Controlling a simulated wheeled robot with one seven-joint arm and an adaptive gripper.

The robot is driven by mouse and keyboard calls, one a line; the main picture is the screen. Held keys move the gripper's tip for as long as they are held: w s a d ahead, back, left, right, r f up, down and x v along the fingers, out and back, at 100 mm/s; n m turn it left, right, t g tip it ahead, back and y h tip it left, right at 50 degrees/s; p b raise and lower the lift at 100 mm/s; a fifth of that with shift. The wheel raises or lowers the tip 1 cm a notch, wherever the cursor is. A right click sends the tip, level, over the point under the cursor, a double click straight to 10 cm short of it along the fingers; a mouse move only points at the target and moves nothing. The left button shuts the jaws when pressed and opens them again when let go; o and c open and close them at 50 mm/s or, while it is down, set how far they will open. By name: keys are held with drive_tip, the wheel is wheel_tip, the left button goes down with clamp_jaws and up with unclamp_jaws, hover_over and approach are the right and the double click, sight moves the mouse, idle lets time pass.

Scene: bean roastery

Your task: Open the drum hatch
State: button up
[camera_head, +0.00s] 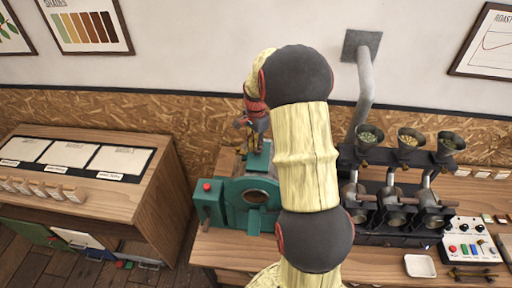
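A teal roasting machine (270,216) stands on the wooden bench in the middle. Its front has a round face with a brown centre (256,196), likely the drum hatch; I cannot tell whether it is open or shut. A box with a red button (207,187) is at its left. My pale and dark arm crosses in front and hides the machine's right side. My gripper (251,140) is small in the view, pointing down above and behind the machine's top. Its fingers are too small and overlapped to show whether they are open.
Several hoppers with beans (408,140) top a dark machine (385,208) right of my arm. A control box (467,240) and a white dish (420,266) lie at the right. A wooden cabinet (150,205) stands left, with floor between. A grey pipe (365,85) rises along the wall.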

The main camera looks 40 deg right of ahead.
clamp_jaws()
idle(0.3)
